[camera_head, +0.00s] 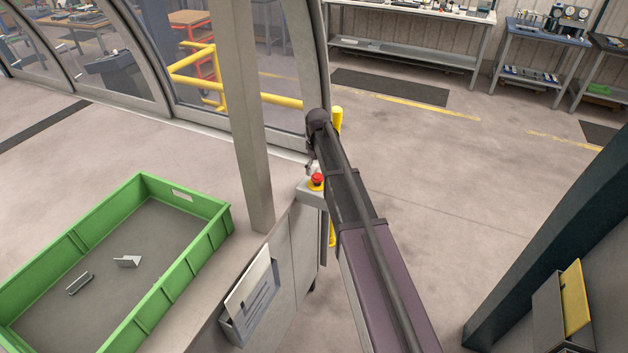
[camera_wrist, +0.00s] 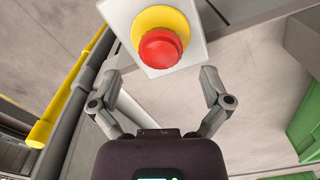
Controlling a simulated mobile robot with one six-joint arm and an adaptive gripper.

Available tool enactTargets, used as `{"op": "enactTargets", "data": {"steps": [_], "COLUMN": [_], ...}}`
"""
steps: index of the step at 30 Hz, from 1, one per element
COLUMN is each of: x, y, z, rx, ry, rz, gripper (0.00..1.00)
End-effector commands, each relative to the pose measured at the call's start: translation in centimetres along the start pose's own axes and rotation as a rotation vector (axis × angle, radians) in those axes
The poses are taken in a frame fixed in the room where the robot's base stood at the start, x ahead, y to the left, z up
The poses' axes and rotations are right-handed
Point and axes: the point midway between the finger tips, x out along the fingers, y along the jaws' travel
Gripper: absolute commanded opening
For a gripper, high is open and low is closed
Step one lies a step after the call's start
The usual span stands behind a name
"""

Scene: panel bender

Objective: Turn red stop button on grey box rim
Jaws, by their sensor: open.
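The red stop button (camera_wrist: 160,48) sits on a yellow round base (camera_wrist: 170,18) on a light grey box (camera_wrist: 137,57). In the wrist view it is at the top middle, just beyond the fingertips. My gripper (camera_wrist: 154,82) is open, with one finger on each side below the button, and nothing is between them. In the head view the red button (camera_head: 317,178) shows small on the grey box (camera_head: 306,191) at the machine's corner, beside my arm. My gripper is mostly hidden there behind my arm's end.
A green crate (camera_head: 222,212) with small bent metal parts (camera_head: 127,261) stands at the left. A grey post (camera_head: 250,130) rises near the button. Yellow rails (camera_head: 200,75) stand behind the glass, and a document holder (camera_head: 252,305) hangs below. Open floor (camera_head: 450,190) lies to the right.

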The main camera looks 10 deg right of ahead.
Motion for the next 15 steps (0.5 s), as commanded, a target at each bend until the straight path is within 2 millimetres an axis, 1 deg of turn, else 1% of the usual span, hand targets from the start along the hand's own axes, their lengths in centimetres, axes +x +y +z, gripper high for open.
{"op": "enactTargets", "data": {"steps": [1,6,15], "x": [0.8,1.9,2.9], "y": [0.0,0.0,-0.1], "z": [0.0,0.0,0.0], "rx": [0.000,0.000,-0.001], "ry": [0.000,0.000,0.000], "rz": [0.000,0.000,0.000], "gripper": [0.98,0.98,0.98]}}
